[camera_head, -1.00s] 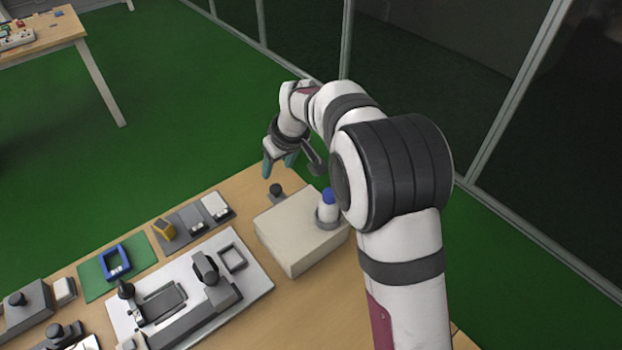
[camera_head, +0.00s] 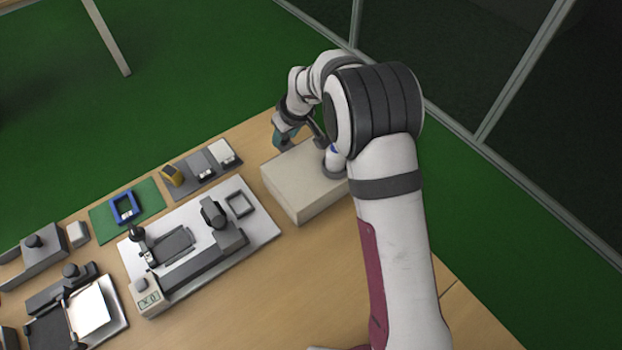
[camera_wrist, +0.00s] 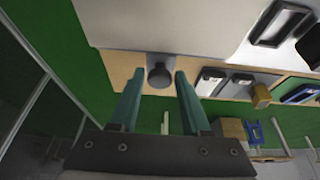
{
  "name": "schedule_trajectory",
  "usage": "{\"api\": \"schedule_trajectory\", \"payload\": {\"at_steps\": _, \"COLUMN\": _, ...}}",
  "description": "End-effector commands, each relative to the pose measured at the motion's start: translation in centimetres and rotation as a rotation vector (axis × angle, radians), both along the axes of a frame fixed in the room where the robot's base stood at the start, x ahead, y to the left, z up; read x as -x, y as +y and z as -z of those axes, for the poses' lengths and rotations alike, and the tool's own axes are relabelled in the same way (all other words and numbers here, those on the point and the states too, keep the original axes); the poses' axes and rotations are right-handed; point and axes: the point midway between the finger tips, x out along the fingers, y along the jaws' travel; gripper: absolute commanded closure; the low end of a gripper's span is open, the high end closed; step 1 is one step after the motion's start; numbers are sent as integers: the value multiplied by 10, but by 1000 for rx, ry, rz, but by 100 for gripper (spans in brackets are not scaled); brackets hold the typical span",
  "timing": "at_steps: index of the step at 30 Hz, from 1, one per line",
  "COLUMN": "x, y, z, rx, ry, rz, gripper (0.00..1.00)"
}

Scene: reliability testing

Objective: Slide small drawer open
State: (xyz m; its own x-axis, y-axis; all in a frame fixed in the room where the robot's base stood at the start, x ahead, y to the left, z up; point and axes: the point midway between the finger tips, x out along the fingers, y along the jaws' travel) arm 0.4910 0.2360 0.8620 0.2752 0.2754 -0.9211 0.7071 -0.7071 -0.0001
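The small drawer unit appears to be the cream box (camera_head: 308,182) on the table; it also fills the top of the wrist view (camera_wrist: 160,22). A dark round knob (camera_wrist: 160,76) stands out from its far side. My gripper (camera_head: 284,140) is at that side of the box. In the wrist view its two teal fingers (camera_wrist: 158,82) are open, one on each side of the knob, with a gap to it. Nothing is held. In the head view my gripper hides the knob. No gap of an opened drawer shows.
A white bottle with a blue cap (camera_head: 334,158) stands on the box, partly hidden by my arm. A white fixture plate (camera_head: 255,232) lies left of the box. A grey tray of small parts (camera_head: 195,180) is behind the plate. The front table area is clear.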

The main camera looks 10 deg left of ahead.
Motion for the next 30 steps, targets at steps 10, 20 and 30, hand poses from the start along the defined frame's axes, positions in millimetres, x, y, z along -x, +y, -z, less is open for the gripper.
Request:
{"api": "schedule_trajectory", "payload": {"at_steps": 10, "x": -8, "y": 8, "z": 0, "rx": -1, "ry": 0, "rz": -1, "gripper": 87}}
{"api": "schedule_trajectory", "payload": {"at_steps": 20, "x": -38, "y": 38, "z": 0, "rx": -1, "ry": -2, "rz": -1, "gripper": 87}}
{"api": "schedule_trajectory", "payload": {"at_steps": 30, "x": -69, "y": 69, "z": 1, "rx": -1, "ry": -2, "rz": -2, "gripper": 87}}
